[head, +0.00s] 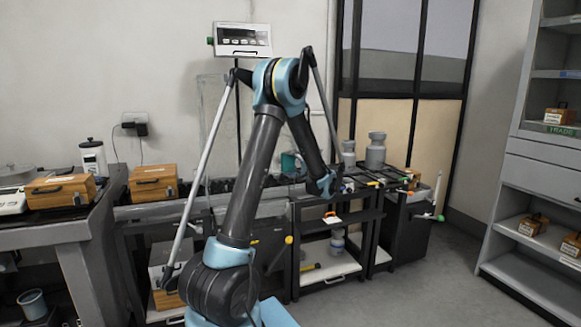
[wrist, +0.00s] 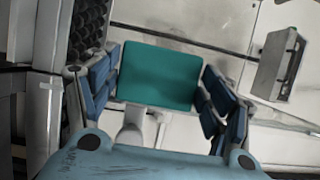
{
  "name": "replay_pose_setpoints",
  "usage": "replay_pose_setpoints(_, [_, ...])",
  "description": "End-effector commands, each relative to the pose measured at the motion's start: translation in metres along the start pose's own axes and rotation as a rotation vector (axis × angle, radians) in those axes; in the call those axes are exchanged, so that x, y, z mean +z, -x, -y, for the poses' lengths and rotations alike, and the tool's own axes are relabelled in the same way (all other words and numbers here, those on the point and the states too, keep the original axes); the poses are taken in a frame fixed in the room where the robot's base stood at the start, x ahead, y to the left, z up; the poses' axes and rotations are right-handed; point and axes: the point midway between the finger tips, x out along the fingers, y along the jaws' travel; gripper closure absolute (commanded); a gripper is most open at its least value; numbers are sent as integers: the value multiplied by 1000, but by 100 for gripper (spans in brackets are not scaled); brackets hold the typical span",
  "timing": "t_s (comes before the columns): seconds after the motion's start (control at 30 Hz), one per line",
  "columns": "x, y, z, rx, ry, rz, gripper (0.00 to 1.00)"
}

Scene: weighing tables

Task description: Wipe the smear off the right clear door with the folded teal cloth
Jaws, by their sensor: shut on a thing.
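The folded teal cloth (wrist: 160,75) is a flat rectangle between the blue-padded fingers of my gripper (wrist: 162,88) in the wrist view. My gripper is shut on it. In the head view a small teal patch (head: 289,161), seemingly the cloth, shows beside my forearm; my arm hides most of the gripper there. A faint clear upright panel (head: 211,115) stands left of my arm, behind the bench. I cannot tell whether it is the right door. I can make out no smear, nor whether the cloth touches a door.
A display box (head: 241,40) is on the wall above. Wooden boxes (head: 153,182) stand on the left benches. Grey weights (head: 375,152) stand at the back right of the black bench. A shelf unit (head: 540,180) is at the far right, with open floor (head: 430,285) before it.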

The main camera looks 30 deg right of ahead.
Motion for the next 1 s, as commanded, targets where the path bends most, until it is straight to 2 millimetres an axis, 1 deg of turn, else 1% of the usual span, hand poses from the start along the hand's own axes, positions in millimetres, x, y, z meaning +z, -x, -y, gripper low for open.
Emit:
replay_pose_setpoints(0.1, [9,-3,0,0,0,1,45])
replay_pose_setpoints(0.3, [22,-7,0,0,0,0,45])
replay_pose_setpoints(0.57, [29,-10,0,0,0,1,45])
replay_pose_setpoints(1.0, [55,-24,0,0,0,1,45])
